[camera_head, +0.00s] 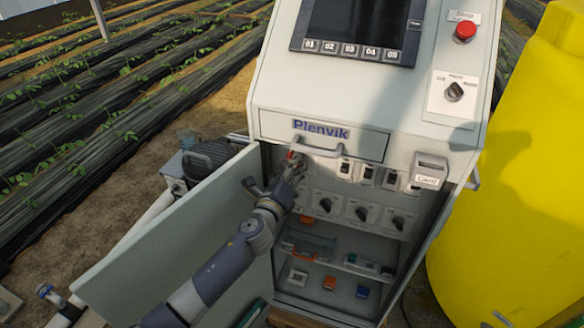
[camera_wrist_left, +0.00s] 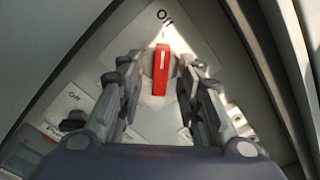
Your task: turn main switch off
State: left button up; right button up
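The main switch's red handle (camera_wrist_left: 161,70) sits on a light plate inside the cabinet. In the left wrist view it stands nearly upright, a pale line along it, pointing toward a partly readable label starting with "O" at the top. In the head view a bit of its red (camera_head: 292,155) shows at the upper left of the cabinet opening. My left gripper (camera_wrist_left: 162,77) has its fingers on either side of the handle, apart, with small gaps seeming to remain. In the head view my left gripper (camera_head: 293,168) hides most of the switch. My right gripper is not in view.
The open cabinet door (camera_head: 180,240) stands left of my left arm. Several breakers (camera_head: 367,173) and black rotary knobs (camera_head: 362,213) are right of the switch. A yellow tank (camera_head: 520,190) stands at the right.

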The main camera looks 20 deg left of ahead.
pick_arm(q)
jog(key=s, duration=1.2)
jog(key=shift+a, duration=0.2)
jog(key=s+a+f+n+g, duration=0.2)
jog(key=s+f+n+g, duration=0.15)
jog(key=f, duration=0.85)
jog(key=s+a+f+n+g+y, duration=0.15)
jog(key=s+f+n, duration=0.25)
jog(key=f, duration=0.7)
jog(key=s+a+f+n+g, duration=0.1)
jog(key=s+f+n+g, duration=0.25)
jog(key=f, duration=0.85)
jog(key=s+f+n+g, duration=0.4)
jog(key=s+f+n, duration=0.2)
jog(key=s+f, duration=0.75)
jog(key=s+f+n+g, duration=0.2)
jog(key=s+f+n, duration=0.1)
jog(key=s, duration=0.8)
jog(key=s+d+f+n+g, duration=0.1)
jog(key=s+f+n, duration=0.3)
jog(key=s, duration=0.8)
jog(key=shift+d+f+n+g+h, duration=0.2)
jog(key=shift+n+g+h, duration=0.25)
jog(key=shift+g, duration=0.3)
jog(key=shift+d, duration=0.1)
